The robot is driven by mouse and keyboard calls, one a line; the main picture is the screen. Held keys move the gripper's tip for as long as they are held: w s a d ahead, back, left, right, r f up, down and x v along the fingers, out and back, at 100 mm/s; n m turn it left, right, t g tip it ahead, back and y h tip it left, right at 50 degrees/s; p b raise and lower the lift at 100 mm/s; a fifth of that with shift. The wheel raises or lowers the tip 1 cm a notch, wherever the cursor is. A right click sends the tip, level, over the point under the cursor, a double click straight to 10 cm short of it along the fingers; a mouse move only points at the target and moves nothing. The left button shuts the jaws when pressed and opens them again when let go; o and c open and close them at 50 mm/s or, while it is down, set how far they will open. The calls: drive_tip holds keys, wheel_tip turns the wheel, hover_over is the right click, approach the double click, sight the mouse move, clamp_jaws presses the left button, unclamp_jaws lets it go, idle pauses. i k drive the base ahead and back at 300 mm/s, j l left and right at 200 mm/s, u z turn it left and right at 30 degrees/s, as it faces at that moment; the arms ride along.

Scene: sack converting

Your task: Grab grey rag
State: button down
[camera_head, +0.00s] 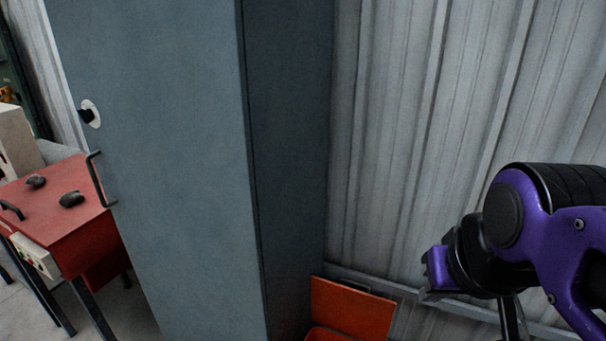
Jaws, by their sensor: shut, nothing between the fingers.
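Two small dark grey crumpled lumps lie on the red top at the left, one nearer (71,199) and one farther back (36,181). They may be rags, but they are too small to be sure. My arm, purple and black, comes in from the right. My gripper (512,320) seems to point down at the bottom edge, its tips cut off. It is shut and empty, far to the right of the lumps, with the cabinet between.
A tall blue-grey cabinet (165,150) with a handle fills the left middle. The red bench or machine (60,225) on dark legs stands left of it. An open orange-red box (350,308) sits low by the corrugated wall (400,130). Some floor shows at bottom left.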

sight(35, 179)
drive_tip(key=k+j+u, duration=0.2)
drive_tip(key=k, duration=0.45)
drive_tip(key=j+u, duration=0.1)
drive_tip(key=u, duration=1)
drive_tip(key=i+j, duration=0.65)
drive_tip(key=j, duration=0.3)
drive_tip(key=i+j, duration=0.35)
drive_tip(key=j+z, duration=0.15)
drive_tip(key=z, duration=0.45)
drive_tip(key=i+j+z, duration=0.1)
drive_tip(key=j+z, duration=0.3)
drive_tip(key=i+j+z, duration=0.1)
drive_tip(key=j+z, duration=0.15)
drive_tip(key=z, duration=0.2)
drive_tip(key=j+z, duration=0.4)
drive_tip(key=j, duration=0.4)
